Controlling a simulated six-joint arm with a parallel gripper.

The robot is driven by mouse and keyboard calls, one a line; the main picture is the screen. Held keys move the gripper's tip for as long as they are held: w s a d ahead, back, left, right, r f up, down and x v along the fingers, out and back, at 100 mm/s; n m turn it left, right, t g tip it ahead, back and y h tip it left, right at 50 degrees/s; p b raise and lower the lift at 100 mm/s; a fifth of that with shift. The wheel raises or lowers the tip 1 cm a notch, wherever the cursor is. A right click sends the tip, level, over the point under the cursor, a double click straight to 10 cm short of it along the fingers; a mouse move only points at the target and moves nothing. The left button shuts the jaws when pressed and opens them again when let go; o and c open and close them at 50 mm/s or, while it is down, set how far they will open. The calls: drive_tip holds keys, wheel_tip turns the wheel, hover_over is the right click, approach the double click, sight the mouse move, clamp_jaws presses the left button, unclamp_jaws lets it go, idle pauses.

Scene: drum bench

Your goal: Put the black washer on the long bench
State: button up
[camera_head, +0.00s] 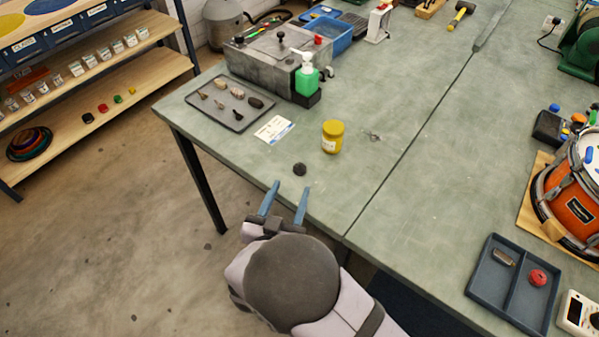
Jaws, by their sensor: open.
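A small dark round piece, which looks like the black washer (299,169), lies on the green-grey long bench (400,190) near its front edge. A yellow-lidded jar stands to its right and farther back. My gripper (290,186) is open, with two blue fingers pointing at the dark piece from the front edge side. The fingertips appear just short of it in the picture, with nothing between them. Their height above the bench is hard to tell.
The yellow jar (332,136), a white card (273,129), a dark tray of small tools (229,102) and a green bottle (306,75) stand near. A divided tray (514,283) and an orange drum (575,205) are at right. The bench middle is clear.

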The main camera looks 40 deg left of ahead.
sight(298, 171)
drive_tip(key=shift+w+a+p, duration=0.25)
drive_tip(key=shift+w+p, duration=0.1)
drive_tip(key=shift+w, duration=0.3)
drive_tip(key=shift+p+x, duration=0.9)
drive_tip(key=shift+x, duration=2.1)
drive_tip(key=shift+f, duration=0.15)
drive_tip(key=shift+s, duration=0.1)
drive_tip(key=c, duration=1.1)
